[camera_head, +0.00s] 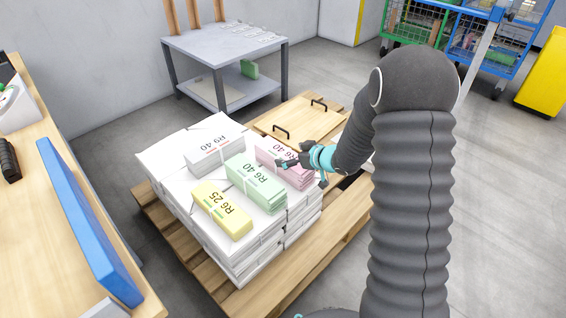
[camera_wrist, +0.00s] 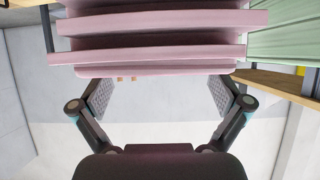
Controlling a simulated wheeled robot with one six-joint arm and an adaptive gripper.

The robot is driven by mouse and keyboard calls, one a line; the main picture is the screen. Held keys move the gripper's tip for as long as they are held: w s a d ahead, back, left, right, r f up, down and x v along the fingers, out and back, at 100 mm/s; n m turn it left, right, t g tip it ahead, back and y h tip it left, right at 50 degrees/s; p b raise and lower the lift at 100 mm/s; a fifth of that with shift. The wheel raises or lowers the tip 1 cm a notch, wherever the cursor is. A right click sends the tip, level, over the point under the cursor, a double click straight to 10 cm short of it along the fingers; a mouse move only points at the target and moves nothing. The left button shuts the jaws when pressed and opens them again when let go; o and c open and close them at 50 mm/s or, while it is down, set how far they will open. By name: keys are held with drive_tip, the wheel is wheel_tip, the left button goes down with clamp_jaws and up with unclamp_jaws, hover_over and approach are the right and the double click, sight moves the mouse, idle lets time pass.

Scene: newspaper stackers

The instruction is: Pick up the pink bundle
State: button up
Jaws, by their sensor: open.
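The pink bundle (camera_head: 298,179) lies at the right side of the paper stack, marked R6 40. My gripper (camera_head: 288,163) is at its right end and hides part of it in the head view. In the wrist view, the layered pink bundle (camera_wrist: 155,37) fills the top of the picture, beyond the fingertips. My gripper (camera_wrist: 160,90) is open there, its two pads apart with nothing between them. I cannot tell whether either pad touches the bundle.
A green bundle (camera_head: 255,182) lies close beside the pink one and also shows in the wrist view (camera_wrist: 285,30). A yellow bundle (camera_head: 221,209) and a white bundle (camera_head: 215,150) share the stack. The wooden pallet (camera_head: 335,215) is underneath. A grey table (camera_head: 225,45) stands behind.

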sight(283, 153)
drive_tip(key=x, duration=0.4)
drive_tip(key=shift+s, duration=0.1)
drive_tip(key=shift+r, duration=0.15)
drive_tip(key=c, duration=1.9)
drive_tip(key=shift+r, duration=1)
drive_tip(key=r, duration=0.2)
drive_tip(key=shift+w+d+r+p, duration=0.25)
drive_tip(key=shift+r+p, duration=0.05)
drive_tip(key=shift+p, duration=0.1)
drive_tip(key=w+d+r+p, duration=0.2)
drive_tip(key=w+d+r, duration=0.4)
drive_tip(key=w+d, duration=0.1)
drive_tip(key=shift+w+d+r+p, duration=0.2)
drive_tip(key=shift+w+d+p, duration=0.1)
drive_tip(key=shift+d, duration=0.2)
